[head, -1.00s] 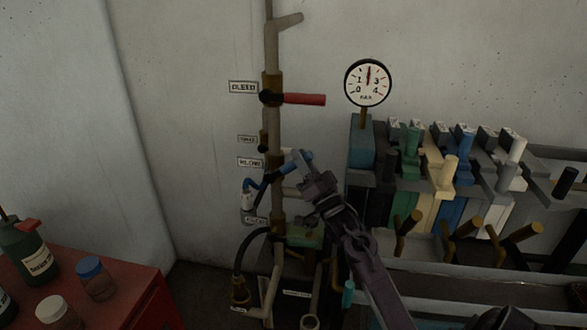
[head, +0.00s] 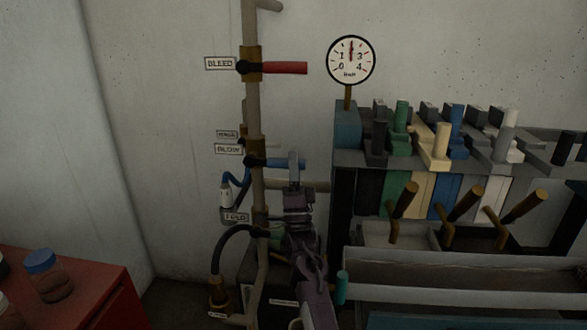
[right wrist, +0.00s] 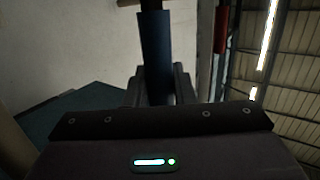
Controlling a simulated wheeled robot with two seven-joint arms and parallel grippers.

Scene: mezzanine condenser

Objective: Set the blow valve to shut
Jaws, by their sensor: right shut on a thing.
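The blow valve (head: 254,161) sits on the upright pipe beside the BLOW label (head: 228,149). Its blue lever (head: 273,162) points to the right, roughly level, across the pipe. My right gripper (head: 294,168) is shut on the outer part of the lever and hides its end. In the right wrist view the blue lever (right wrist: 156,55) runs down between the fingers (right wrist: 156,85). My left gripper is not in view.
Above is the BLEED valve's red lever (head: 285,68), pointing right. A pressure gauge (head: 351,60) and a rack of coloured levers (head: 440,150) stand at the right. A red cabinet (head: 75,295) is at lower left.

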